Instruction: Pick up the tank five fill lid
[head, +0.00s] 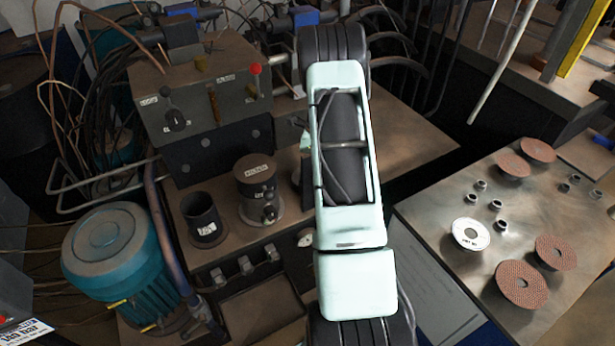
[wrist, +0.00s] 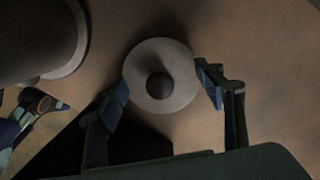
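A pale round lid with a dark centre knob (wrist: 178,94) lies on a brown surface in the wrist view. I see no label on it, so I cannot confirm it is the tank five fill lid. My gripper (wrist: 163,84) is open, with one blue-padded fingertip beside the lid's left rim and the other beside its right rim. I cannot tell whether the pads touch it. In the head view my arm hides the gripper and most of the area around it.
A dark capped cylinder (head: 256,171) and an open dark cup (head: 204,219) stand left of my arm. A large dark cylinder (wrist: 35,35) is close to the lid. A metal table (head: 425,212) at right holds brown flap discs (head: 555,252) and a white labelled disc (head: 471,234).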

